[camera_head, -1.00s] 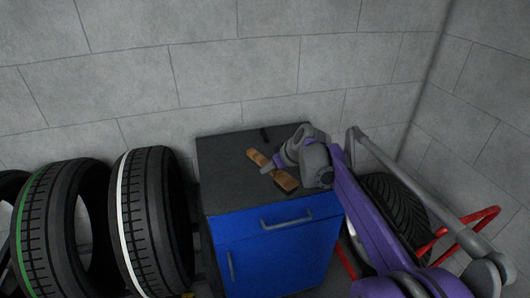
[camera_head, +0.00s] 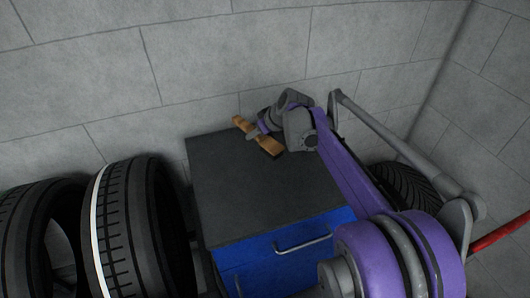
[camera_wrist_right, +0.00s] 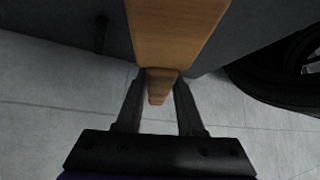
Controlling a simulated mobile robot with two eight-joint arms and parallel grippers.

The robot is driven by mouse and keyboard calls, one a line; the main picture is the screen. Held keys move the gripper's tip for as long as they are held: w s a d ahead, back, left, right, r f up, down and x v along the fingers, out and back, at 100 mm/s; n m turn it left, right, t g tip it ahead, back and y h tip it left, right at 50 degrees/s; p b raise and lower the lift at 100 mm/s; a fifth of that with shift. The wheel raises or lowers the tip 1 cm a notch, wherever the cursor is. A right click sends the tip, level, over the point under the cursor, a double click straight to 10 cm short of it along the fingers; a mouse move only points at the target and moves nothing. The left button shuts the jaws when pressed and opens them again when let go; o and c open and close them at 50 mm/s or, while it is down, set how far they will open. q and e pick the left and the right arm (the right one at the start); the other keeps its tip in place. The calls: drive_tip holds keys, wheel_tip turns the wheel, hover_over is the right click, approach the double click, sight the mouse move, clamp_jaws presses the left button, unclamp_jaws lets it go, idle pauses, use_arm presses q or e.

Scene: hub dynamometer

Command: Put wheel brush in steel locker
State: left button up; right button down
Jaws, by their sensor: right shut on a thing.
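The wheel brush (camera_head: 268,144), with a wooden orange-brown body, is held at the back of a cabinet top in the head view. My right gripper (camera_head: 258,132) is shut on it. In the wrist view the brush (camera_wrist_right: 178,30) runs away from between the two fingers of the right gripper (camera_wrist_right: 158,88). The brush appears raised above the cabinet top; its far-left end overlaps the wall in the picture. The blue cabinet (camera_head: 252,254) has a dark grey top (camera_head: 235,195) and a bar handle. No separate steel locker can be made out. My left gripper is out of view.
Upright tyres (camera_head: 135,235) stand left of the cabinet. Another tyre (camera_head: 408,187) is at the right behind my arm, near a red bar (camera_head: 500,236). A grey block wall (camera_head: 200,60) is close behind. Most of the cabinet top is bare.

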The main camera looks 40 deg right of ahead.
sight(272, 145)
drive_tip(key=f, duration=0.4)
drive_tip(key=shift+s+a+f, duration=0.1)
drive_tip(key=shift+s+f, duration=0.05)
drive_tip(key=shift+s, duration=0.15)
drive_tip(key=shift+w+f+b, duration=0.1)
drive_tip(key=shift+f+b, duration=0.2)
drive_tip(key=shift+f, duration=1.75)
drive_tip(key=shift+f, duration=0.2)
drive_tip(key=c, duration=0.5)
unclamp_jaws()
drive_tip(key=shift+r, duration=0.5)
drive_tip(key=p+v, duration=0.1)
drive_tip(key=v, duration=1)
drive_tip(key=shift+s+r, duration=0.1)
drive_tip(key=shift+s, duration=0.2)
